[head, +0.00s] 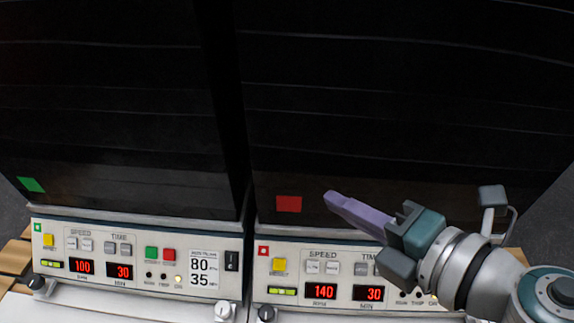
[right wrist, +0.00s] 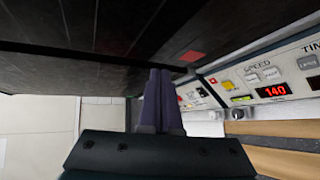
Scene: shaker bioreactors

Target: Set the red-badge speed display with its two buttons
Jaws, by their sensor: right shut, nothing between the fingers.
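The red-badge unit has a red square badge (head: 289,204) on its dark front and a small red mark on its panel. Its speed display (head: 320,291) reads 140 in red digits; it also shows in the right wrist view (right wrist: 275,91). Its two grey speed buttons (head: 322,267) sit just above the display, under the word SPEED. My right gripper (head: 330,197) is shut and empty, its purple fingers pointing left in front of the dark front, above the panel and apart from the buttons. It shows in the right wrist view too (right wrist: 158,75). My left gripper is not in view.
The red-badge unit's time display (head: 374,293) reads 30, and a yellow button (head: 279,265) is left of the speed buttons. My right arm hides the panel's right part. A green-badge unit (head: 31,184) stands at left, its speed display (head: 81,267) reading 100.

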